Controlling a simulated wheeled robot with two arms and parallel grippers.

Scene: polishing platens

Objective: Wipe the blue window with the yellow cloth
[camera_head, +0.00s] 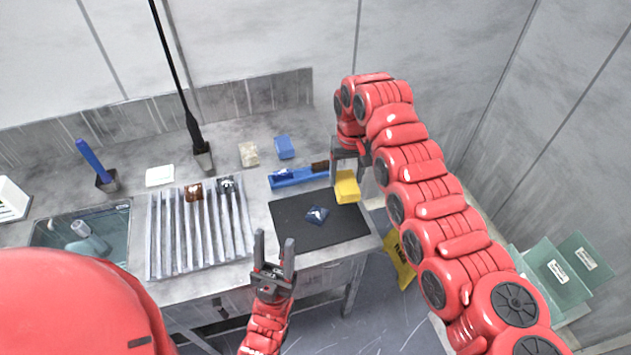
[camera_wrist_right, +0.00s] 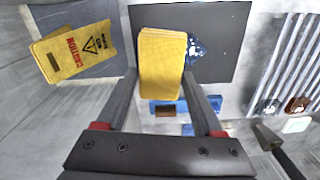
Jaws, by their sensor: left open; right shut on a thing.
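The blue window (camera_head: 317,214) is a small dark blue piece lying on the black mat (camera_head: 290,228). The yellow cloth (camera_head: 347,187) is a folded block over the mat's right edge, right of and a little behind the window. My right gripper (camera_head: 349,170) is shut on the cloth. In the right wrist view the cloth (camera_wrist_right: 162,62) sits between the fingers and partly hides the window (camera_wrist_right: 197,49). I cannot tell whether the cloth touches the mat. My left gripper (camera_head: 274,240) is open and empty, in front of the mat's left part.
A blue tray (camera_head: 300,178) with a brown-topped brush (camera_head: 320,166) lies behind the mat. A ribbed rack (camera_head: 200,230) and a sink (camera_head: 82,235) are to the left. A yellow caution sign (camera_head: 400,262) stands on the floor at right. The mat around the window is clear.

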